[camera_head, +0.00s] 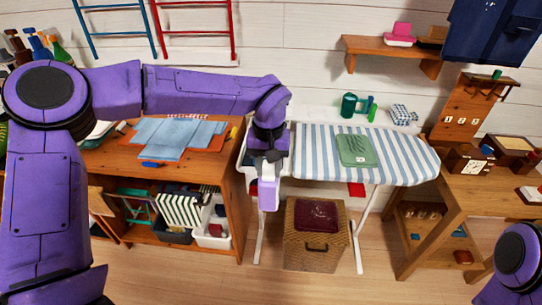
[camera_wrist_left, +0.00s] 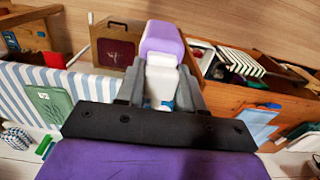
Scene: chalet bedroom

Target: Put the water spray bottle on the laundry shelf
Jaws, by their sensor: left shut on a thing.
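My left gripper (camera_head: 267,160) is shut on a lavender and white thing (camera_head: 268,192), which I take to be the water spray bottle. It hangs in front of the gap between the wooden table and the ironing board. In the left wrist view the gripper (camera_wrist_left: 160,92) has its fingers on either side of the bottle's white part (camera_wrist_left: 162,72), with the lavender part beyond. Its nozzle cannot be made out. A wooden wall shelf (camera_head: 385,47) with a pink item is at the upper right; whether it is the laundry shelf is unclear. My right gripper is out of view.
A striped ironing board (camera_head: 318,150) holds a folded green cloth (camera_head: 357,150). A wicker hamper (camera_head: 316,248) stands below it. The wooden table (camera_head: 95,160) at left carries blue cloths (camera_head: 165,138). Several bottles (camera_head: 42,46) stand at far upper left. A wooden desk (camera_head: 485,192) is at right.

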